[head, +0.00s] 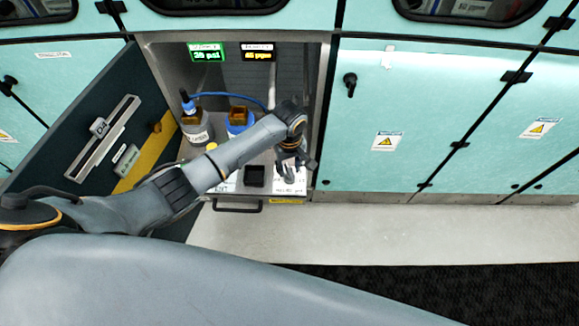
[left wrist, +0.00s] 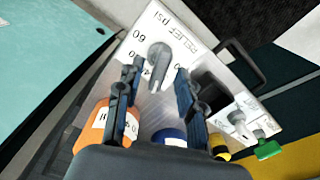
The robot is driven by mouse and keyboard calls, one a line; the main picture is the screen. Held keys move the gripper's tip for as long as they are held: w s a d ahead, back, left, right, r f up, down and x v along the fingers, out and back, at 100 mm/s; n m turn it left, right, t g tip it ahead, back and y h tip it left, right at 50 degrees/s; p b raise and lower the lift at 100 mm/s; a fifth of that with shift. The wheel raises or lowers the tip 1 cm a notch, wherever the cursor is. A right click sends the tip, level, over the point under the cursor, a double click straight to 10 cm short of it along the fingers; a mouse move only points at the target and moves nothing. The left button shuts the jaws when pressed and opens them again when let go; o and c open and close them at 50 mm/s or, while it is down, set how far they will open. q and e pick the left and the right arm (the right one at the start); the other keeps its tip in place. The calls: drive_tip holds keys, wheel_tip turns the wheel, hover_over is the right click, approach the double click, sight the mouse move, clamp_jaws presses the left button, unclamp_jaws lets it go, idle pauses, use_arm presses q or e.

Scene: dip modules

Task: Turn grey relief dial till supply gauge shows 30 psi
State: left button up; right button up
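The grey relief dial (left wrist: 158,60) sits on a white plate marked "RELIEF psi" (left wrist: 182,32) in the left wrist view. My left gripper (left wrist: 157,70) is open, with one fingertip on each side of the dial in the picture and visible gaps between. I cannot tell how far the tips are above the plate. In the head view my left gripper (head: 293,163) is over the front right of the cabinet bay and mostly hides the dial. The supply gauge (head: 207,53) is a green display that reads about 20 psi. My right gripper is not in view.
A second display (head: 257,51) glows yellow beside the gauge. The open dark door (head: 95,130) bounds the left.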

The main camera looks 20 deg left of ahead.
use_arm(q)
drive_tip(key=shift+f, duration=0.5)
clamp_jaws()
drive_tip(key=n+p, duration=0.2)
drive_tip(key=p, duration=0.1)
drive_tip(key=shift+d+r+n+p, duration=0.1)
drive_tip(key=shift+r+n+p, duration=0.2)
drive_tip(key=shift+r, duration=0.05)
drive_tip(key=shift+f+n+p, duration=0.15)
drive_tip(key=shift+n+p, duration=0.4)
drive_tip(key=shift+n, duration=0.25)
drive_tip(key=shift+f, duration=0.15)
unclamp_jaws()
